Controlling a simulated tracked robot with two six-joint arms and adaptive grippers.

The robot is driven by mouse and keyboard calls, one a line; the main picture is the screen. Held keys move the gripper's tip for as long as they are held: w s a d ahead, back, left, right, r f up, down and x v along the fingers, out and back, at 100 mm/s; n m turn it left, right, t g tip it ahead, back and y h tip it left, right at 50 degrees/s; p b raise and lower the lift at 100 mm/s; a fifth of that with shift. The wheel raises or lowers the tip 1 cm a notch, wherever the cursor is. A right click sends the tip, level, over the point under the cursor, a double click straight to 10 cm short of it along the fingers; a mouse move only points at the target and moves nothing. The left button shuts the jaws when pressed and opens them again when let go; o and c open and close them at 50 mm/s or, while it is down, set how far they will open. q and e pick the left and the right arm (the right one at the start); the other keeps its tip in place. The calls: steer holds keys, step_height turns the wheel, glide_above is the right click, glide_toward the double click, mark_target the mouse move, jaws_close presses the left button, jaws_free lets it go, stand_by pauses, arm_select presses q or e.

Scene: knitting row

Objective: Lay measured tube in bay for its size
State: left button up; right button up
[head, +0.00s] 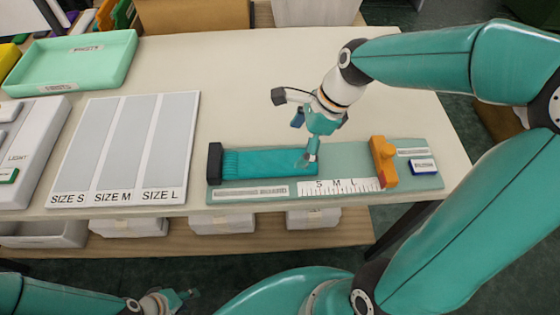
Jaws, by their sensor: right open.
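A teal ribbed tube (260,163) lies on the measuring board (230,199), its left end against a dark end block (214,163). Three bays, SIZE S (82,145), SIZE M (123,145) and SIZE L (168,145), are empty.
A mint tray (75,62) stands at the back left. A white panel marked LIGHT (38,150) lies left of the bays. A small blue block (423,167) sits on the board's right end. White bins (222,220) stand below the table's front edge. The table's back middle is clear.

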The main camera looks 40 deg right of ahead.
mark_target(287, 160)
steer(key=shift+x, duration=2.85)
steer(key=shift+s+a, duration=0.15)
steer(key=c, duration=1)
steer(key=shift+r, duration=0.1)
